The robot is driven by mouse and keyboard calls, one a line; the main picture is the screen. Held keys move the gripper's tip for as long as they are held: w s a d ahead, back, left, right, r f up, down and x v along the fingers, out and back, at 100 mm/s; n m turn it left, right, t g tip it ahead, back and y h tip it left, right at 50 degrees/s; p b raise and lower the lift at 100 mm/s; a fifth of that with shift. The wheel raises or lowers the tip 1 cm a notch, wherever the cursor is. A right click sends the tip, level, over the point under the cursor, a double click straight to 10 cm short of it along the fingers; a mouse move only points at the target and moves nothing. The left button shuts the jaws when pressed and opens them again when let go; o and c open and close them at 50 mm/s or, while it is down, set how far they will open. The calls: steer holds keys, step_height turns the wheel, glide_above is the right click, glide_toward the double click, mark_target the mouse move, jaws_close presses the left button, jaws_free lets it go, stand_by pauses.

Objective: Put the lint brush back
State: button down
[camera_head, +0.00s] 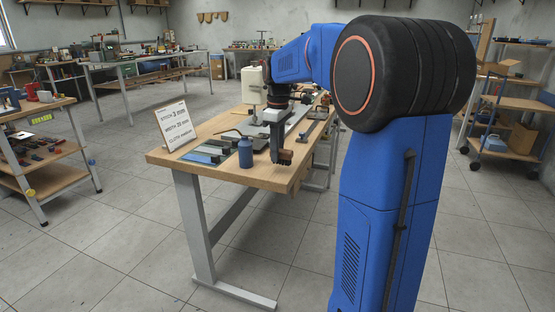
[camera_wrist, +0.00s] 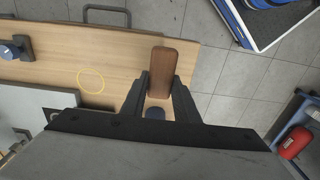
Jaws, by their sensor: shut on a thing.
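My gripper (camera_head: 277,147) points down over the near right end of the wooden workbench (camera_head: 262,178). It is shut on the lint brush (camera_head: 285,156), a small brown wooden block with a darker side. In the wrist view the brush (camera_wrist: 163,68) shows its plain brown top between the two dark fingers (camera_wrist: 162,85). It appears to be held above the bench top, but the exact gap is unclear. A thin yellow ring (camera_wrist: 91,80) is marked on the bench wood to the left of the brush in the wrist view.
A lettered sign (camera_head: 174,126) leans at the bench's left end. The bench edge is close to the brush, with tiled floor beyond.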

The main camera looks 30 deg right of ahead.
steer(key=shift+f, duration=1.45)
steer(key=shift+f, duration=0.15)
steer(key=c, duration=1.4)
jaws_free()
step_height(320, 180, up, 12)
steer(key=shift+s+r, duration=0.1)
steer(key=shift+r, duration=0.05)
